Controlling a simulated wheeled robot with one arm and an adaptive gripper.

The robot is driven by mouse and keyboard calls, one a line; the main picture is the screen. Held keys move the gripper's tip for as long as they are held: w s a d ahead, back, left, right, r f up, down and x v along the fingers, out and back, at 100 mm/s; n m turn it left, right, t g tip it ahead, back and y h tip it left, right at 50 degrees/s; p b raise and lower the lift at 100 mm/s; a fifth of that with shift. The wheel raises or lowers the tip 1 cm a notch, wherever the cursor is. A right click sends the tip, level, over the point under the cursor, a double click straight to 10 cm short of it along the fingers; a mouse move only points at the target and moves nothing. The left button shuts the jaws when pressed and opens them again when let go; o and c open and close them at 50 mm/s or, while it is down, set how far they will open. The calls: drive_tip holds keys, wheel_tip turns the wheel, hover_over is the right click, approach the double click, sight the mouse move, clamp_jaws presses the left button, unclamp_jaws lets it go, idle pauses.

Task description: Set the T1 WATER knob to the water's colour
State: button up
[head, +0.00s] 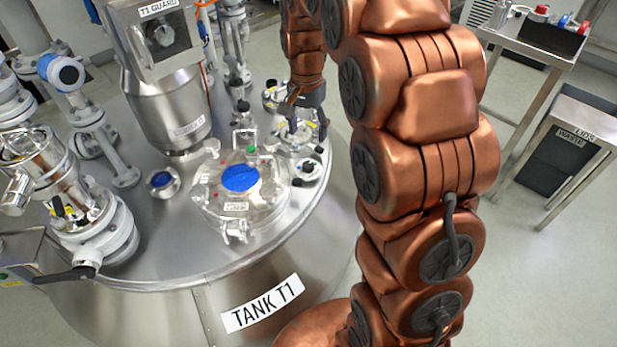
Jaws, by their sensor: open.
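Tank T1 (255,308) is a large steel tank with fittings on its lid. A round glass-like port (213,203) on the lid shows a bright blue disc (240,178) inside. A smaller round fitting (162,181) to its left also shows blue. I cannot make out a knob labelled T1 WATER; small labels on the lid are unreadable. My gripper (300,128) is dark and points down over a cluster of small fittings at the lid's right back. It is open; its fingertips blend with the fittings, and I cannot tell whether they touch anything.
A T1 GUARD housing (165,85) stands on the lid behind the port. Pipes and a flanged valve (105,235) crowd the left. A cart (535,40) and a waste and lids stand (580,135) are at right. Floor between them and the tank is clear.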

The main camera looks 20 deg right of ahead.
sight(308, 164)
drive_tip(key=w+d+f+m+b, duration=0.1)
drive_tip(key=w+f+b, duration=0.2)
drive_tip(key=f, duration=0.2)
drive_tip(key=w+d+f+m+b, duration=0.1)
drive_tip(key=w+d+f+b, duration=0.1)
drive_tip(key=f, duration=0.4)
drive_tip(key=w+d+f+m+b, duration=0.2)
drive_tip(key=w+f+b, duration=0.2)
drive_tip(key=w+f, duration=0.2)
drive_tip(key=shift+w+d+f+t, duration=0.2)
drive_tip(key=shift+t, duration=0.1)
drive_tip(key=shift+f+b, duration=1.45)
drive_tip(key=shift+f, duration=2.4)
drive_tip(key=c, duration=1.1)
drive_tip(key=shift+r, duration=0.1)
drive_tip(key=shift+c, duration=0.2)
